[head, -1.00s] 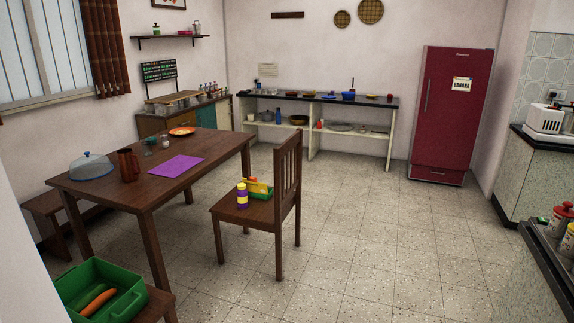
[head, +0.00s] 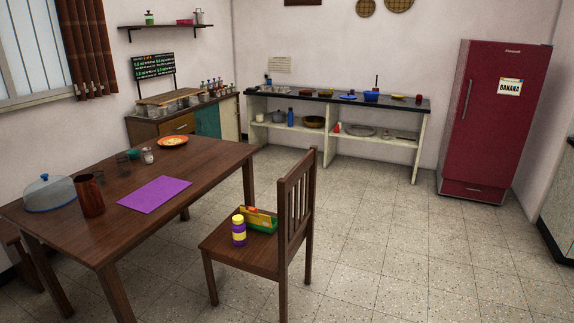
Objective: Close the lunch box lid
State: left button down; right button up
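A small green box with an upright yellow part (head: 260,218), which looks like the lunch box with its lid raised, sits on the seat of the wooden chair (head: 262,258). Something red shows at its back edge, and its inside is too small to make out. A purple jar with a yellow band and top (head: 239,232) stands on the seat at its left front. Neither of my grippers is in the head view.
The dining table (head: 100,240) stands left of the chair, with a purple mat (head: 155,194), a brown pitcher (head: 90,196), a covered dish (head: 50,193) and an orange plate (head: 173,141). The red fridge (head: 490,130) is back right. The tiled floor (head: 400,260) right of the chair is clear.

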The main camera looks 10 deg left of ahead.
aim_at(257, 219)
jog(key=i, duration=2.3)
jog(key=u, duration=0.4)
